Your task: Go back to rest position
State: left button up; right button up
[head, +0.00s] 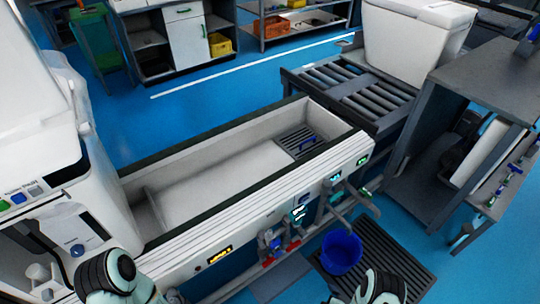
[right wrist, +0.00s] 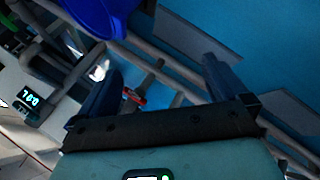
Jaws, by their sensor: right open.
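My right gripper (right wrist: 162,68) shows in the right wrist view with its two dark fingers spread apart and nothing between them. A blue bucket (right wrist: 102,14) and grey pipes are beyond the fingers. In the head view only pale, dark-ringed links of my two arms show, at the bottom left and at the bottom right below the bucket. The left gripper is not seen. The test basin (head: 215,185), a long white trough with a dark rim, lies in front of me and looks empty apart from a small grate at its far end.
The blue bucket stands on a dark floor grate (head: 395,262) beside the basin's pipes. A white machine (head: 85,190) is at the left. A roller conveyor (head: 345,95) carries a white tank at the back. A grey shelf (head: 430,150) stands right. Blue floor is free behind the basin.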

jog(key=s+a+r+m+g+y, duration=0.1)
jog(key=s+a+r+m+g, duration=0.3)
jog(key=s+r+m, duration=0.5)
jog(key=s+a+r+m+g+y, duration=0.25)
jog(key=s+a+r+m, duration=0.3)
jog(key=s+m, duration=0.4)
pick_arm(q)
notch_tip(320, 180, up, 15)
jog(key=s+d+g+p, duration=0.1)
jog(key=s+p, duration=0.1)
jog(key=p, duration=1.3)
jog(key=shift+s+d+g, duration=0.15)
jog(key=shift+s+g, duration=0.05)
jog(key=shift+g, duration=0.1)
pick_arm(e)
notch_tip(320, 180, up, 14)
jog(key=s+n+g, duration=0.1)
jog(key=s+g, duration=0.1)
jog(key=shift+s+a+r, duration=0.2)
jog(key=shift+r, duration=0.05)
jog(key=shift+g+h, duration=0.25)
jog(key=shift+c, duration=0.3)
